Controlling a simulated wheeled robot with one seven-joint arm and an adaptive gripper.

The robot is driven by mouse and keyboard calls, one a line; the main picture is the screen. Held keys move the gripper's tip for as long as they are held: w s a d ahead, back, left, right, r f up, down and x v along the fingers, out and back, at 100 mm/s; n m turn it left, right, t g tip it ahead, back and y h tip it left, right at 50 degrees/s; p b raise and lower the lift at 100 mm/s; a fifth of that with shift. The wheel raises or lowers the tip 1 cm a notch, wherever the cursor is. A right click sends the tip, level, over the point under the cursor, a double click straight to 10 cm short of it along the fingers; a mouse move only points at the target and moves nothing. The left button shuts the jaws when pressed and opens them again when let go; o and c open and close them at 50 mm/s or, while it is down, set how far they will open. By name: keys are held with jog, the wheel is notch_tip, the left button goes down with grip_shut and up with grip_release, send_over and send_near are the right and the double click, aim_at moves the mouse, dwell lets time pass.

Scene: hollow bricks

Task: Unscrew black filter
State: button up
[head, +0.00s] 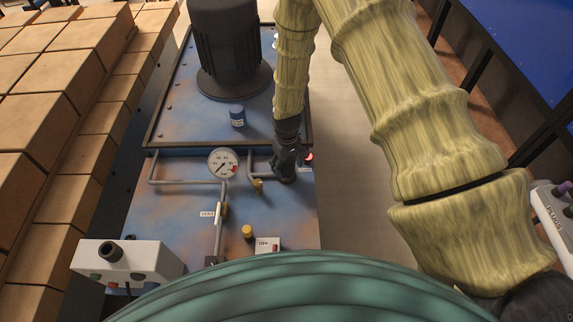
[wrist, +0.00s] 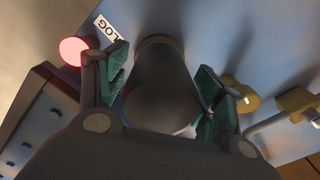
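The black filter (wrist: 160,75) is a dark upright-looking cylinder in the middle of the wrist view, between the two green-padded fingers of my gripper (wrist: 165,92). One finger is on each side of it. Slim gaps seem to show beside the filter, so the fingers look open around it, though light contact at a pad edge cannot be ruled out. In the head view my gripper (head: 285,165) is pointed down at the machine's blue panel, beside a pipe end. It hides the filter there.
A red lamp (head: 309,156) and a small label sit close beside my gripper. A pressure gauge (head: 223,164), pipes and a brass valve (head: 257,186) are to its left. A big dark motor (head: 229,45) stands behind. Brick stacks (head: 65,70) line the left side.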

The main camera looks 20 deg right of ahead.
dwell(0.3)
jog(key=shift+r, duration=6)
